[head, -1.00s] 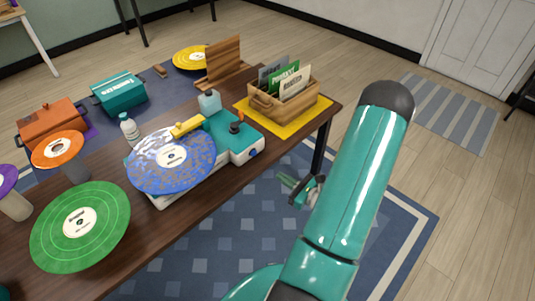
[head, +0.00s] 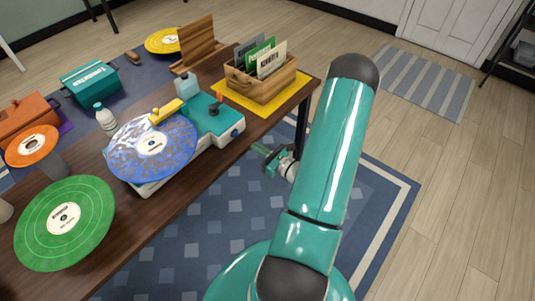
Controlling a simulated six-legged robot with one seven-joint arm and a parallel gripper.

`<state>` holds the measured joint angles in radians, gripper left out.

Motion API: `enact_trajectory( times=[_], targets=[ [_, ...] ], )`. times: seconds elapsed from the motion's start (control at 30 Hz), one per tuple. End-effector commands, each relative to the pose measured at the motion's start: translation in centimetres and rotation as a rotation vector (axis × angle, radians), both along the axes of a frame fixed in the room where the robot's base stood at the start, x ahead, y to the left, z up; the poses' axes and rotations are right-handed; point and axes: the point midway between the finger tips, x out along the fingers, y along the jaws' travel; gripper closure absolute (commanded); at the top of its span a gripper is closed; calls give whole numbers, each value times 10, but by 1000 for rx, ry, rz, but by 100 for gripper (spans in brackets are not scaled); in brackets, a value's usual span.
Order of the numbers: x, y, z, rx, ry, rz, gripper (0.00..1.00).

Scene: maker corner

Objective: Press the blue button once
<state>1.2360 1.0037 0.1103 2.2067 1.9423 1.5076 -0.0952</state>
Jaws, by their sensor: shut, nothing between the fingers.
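The blue button (head: 237,131) is a small round knob on the front side of the record player (head: 213,118), near its right end. The player has a teal top and a white body, and a blue marbled record (head: 152,148) lies on it. My gripper (head: 258,150) is shut and empty. In the picture it is just below and right of the button, off the table's front edge, with a visible gap between them. My own arm stands to the right and does not cover the button.
A wooden crate of records (head: 260,84) stands on a yellow mat (head: 228,98) behind the player. A white bottle (head: 105,118) and a green record (head: 66,222) are to its left.

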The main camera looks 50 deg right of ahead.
Motion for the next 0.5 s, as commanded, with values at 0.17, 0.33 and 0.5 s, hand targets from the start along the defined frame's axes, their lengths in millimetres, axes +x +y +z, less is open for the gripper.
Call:
enact_trajectory(
  times=[0.17, 0.33, 0.5],
  targets=[
    [37, 1, 0, -1, -2, 2, 100],
    [61, 1, 0, -1, -1, 1, 100],
    [72, 2, 0, 0, -1, 0, 100]
  ],
)
